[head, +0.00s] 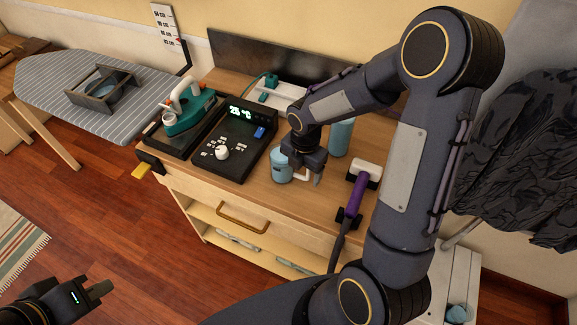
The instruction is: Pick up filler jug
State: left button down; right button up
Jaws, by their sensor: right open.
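The filler jug (281,168) is light blue with a pale handle on its right side. It stands on the wooden cabinet top, to the right of the black control panel. My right gripper (304,178) points down right at the jug, with its fingers beside the handle. It is open; whether it touches the handle cannot be told. My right gripper hides part of the jug's top. My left gripper (98,290) is low at the left, over the floor and far from the jug; its jaw gap is not clear.
On the cabinet (290,204) are a green iron (188,112), a control panel with a display (232,146), a light blue cylinder (341,137) behind my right gripper, and a purple-handled tool (356,196) to the right. A striped ironing board (50,85) stands at the left. Dark clothing (525,150) hangs right.

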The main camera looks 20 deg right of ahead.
jog(key=shift+c, duration=0.5)
jog(key=c, duration=1.3)
jog(key=shift+r, duration=0.25)
jog(key=shift+w+r, duration=0.1)
jog(key=shift+r, duration=1.2)
jog(key=a+r+b, duration=0.2)
jog(key=a+r, duration=0.8)
jog(key=a, duration=0.4)
